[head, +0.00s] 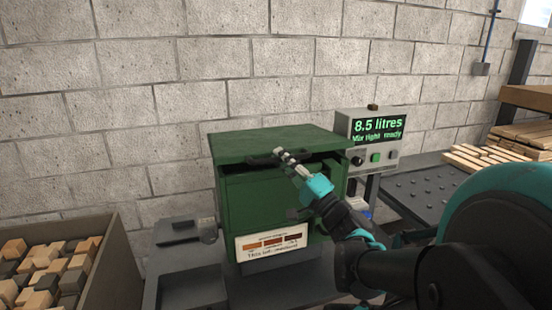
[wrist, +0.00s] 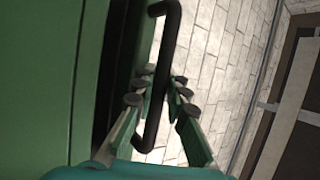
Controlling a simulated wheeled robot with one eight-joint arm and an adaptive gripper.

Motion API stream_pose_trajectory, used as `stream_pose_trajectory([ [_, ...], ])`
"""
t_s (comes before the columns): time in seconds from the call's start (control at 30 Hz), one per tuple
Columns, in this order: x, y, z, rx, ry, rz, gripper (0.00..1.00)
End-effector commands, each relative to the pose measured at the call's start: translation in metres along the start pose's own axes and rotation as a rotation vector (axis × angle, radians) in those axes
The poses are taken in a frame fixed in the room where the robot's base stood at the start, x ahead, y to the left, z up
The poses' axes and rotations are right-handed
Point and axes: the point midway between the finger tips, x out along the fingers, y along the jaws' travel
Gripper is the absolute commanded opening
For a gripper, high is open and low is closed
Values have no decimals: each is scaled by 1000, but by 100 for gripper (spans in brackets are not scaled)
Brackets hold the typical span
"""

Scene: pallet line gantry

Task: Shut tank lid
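The green tank (head: 262,205) stands in the middle of the head view. Its green lid (head: 275,140) sits slightly raised, with a dark gap under its front edge. A dark bar handle (head: 262,160) is on the lid's front; it also shows in the wrist view (wrist: 153,125). My gripper (head: 283,156) is at the handle, reaching in from the right. In the wrist view my gripper (wrist: 156,92) has its fingers apart, one on each side of the handle bar. Whether a finger touches the bar cannot be told.
A display box (head: 342,125) reading "8.5 litres" stands right of the tank. A bin (head: 118,262) of wooden blocks is at the lower left. A grey tray (head: 190,291) lies left of the tank. A dark studded table (head: 425,192) and stacked boards (head: 525,133) are at the right.

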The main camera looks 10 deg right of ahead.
Motion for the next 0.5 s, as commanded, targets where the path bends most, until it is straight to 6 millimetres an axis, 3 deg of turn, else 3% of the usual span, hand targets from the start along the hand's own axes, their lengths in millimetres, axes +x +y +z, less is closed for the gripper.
stream_pose_trajectory([
  [0.03, -2, -1, 3, 1, -5, -4, 18],
  [0.17, -1, 0, 2, 1, -4, -3, 34],
  [0.5, 0, -1, 0, 0, -1, -1, 34],
])
